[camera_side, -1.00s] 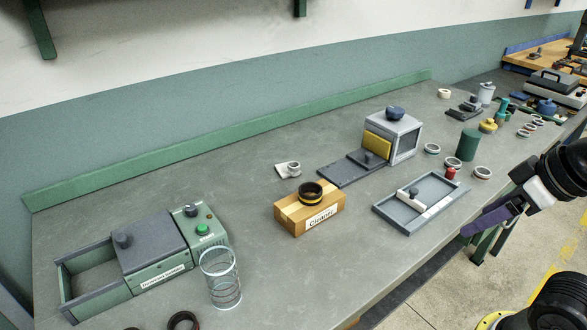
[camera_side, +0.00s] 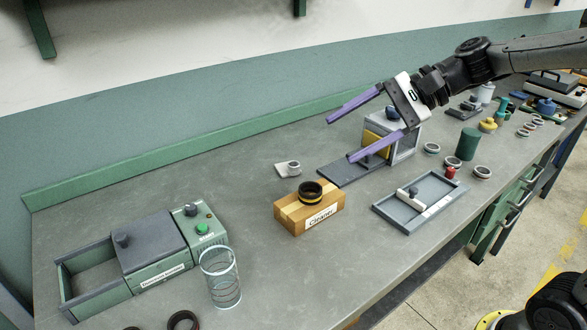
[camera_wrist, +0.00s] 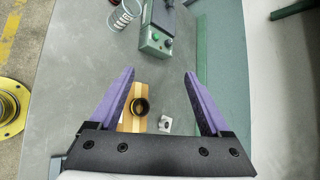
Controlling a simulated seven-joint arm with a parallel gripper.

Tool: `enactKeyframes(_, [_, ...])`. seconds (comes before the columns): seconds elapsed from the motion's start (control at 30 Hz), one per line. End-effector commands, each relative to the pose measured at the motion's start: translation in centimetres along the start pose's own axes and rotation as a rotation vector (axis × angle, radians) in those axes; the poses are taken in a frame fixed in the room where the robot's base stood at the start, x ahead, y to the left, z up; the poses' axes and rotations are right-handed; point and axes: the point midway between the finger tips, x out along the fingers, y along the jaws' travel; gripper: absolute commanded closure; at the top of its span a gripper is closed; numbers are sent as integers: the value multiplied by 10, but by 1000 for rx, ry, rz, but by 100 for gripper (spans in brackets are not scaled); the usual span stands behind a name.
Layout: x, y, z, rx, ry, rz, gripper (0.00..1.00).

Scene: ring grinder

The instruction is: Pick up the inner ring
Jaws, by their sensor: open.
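My gripper (camera_side: 339,140) is open and empty, its two purple fingers high above the bench. It also shows in the wrist view (camera_wrist: 160,72). I cannot tell which ring is the inner ring.
A green machine (camera_side: 162,260) and a glass cylinder (camera_side: 221,278) stand at the left. A grey tray (camera_side: 440,190) lies right of the box. Several small rings (camera_side: 482,172) stand near a green cylinder (camera_side: 467,144). A dark ring (camera_side: 183,321) lies at the front edge.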

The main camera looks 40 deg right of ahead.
Motion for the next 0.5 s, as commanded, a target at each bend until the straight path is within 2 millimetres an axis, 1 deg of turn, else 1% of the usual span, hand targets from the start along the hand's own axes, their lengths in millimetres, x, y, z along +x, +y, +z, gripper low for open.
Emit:
enactKeyframes(0.03, [13, -17, -23, 120, -27, -32, 19])
enactKeyframes(0.07, [18, -27, -36, 185, -44, -56, 19])
enactKeyframes(0.1, [26, -39, -53, 272, -65, -85, 19])
enactKeyframes(0.17, [37, -53, -82, 396, -93, -129, 19])
enactKeyframes(0.2, [44, -61, -104, 475, -109, -158, 19])
enactKeyframes(0.23, [50, -65, -121, 533, -120, -179, 19])
enactKeyframes(0.27, [54, -68, -139, 588, -129, -199, 19])
enactKeyframes(0.3, [61, -70, -162, 657, -139, -225, 19])
enactKeyframes(0.37, [69, -68, -196, 748, -148, -258, 19])
enactKeyframes(0.4, [75, -64, -218, 799, -149, -275, 19])
enactKeyframes(0.47, [82, -55, -247, 860, -146, -291, 19])
enactKeyframes(0.5, [86, -47, -262, 893, -142, -295, 19])
